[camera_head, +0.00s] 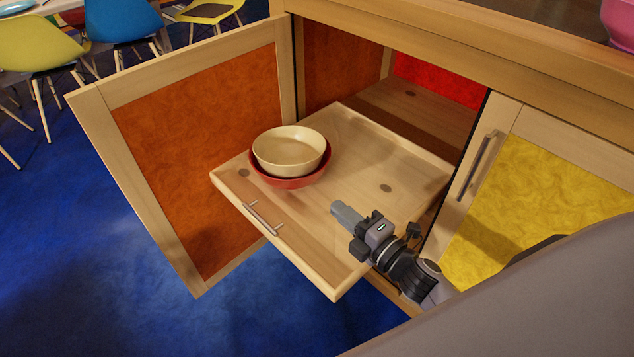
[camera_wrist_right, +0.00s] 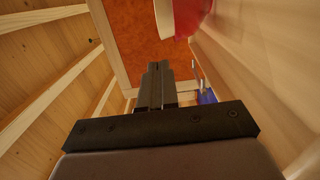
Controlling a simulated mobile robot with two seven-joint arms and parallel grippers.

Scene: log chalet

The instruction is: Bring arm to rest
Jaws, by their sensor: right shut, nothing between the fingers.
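My right gripper (camera_head: 345,212) is shut and empty, over the right part of a pulled-out wooden shelf (camera_head: 350,150) in the head view. Its fingers point left and up in the picture. In the right wrist view the closed fingers (camera_wrist_right: 157,85) point toward an orange panel. My left gripper is not in view. A cream bowl (camera_head: 290,150) sits inside a red bowl (camera_head: 292,182) on the left part of the shelf, apart from my gripper. In the right wrist view only parts of the bowls show at the top.
An orange cabinet door (camera_head: 205,155) stands open at the left. A yellow door (camera_head: 560,180) with a handle (camera_head: 477,165) is shut at the right. The counter edge (camera_head: 480,50) runs above. Chairs (camera_head: 122,22) stand at the upper left. Blue floor (camera_head: 90,240) is clear at the lower left.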

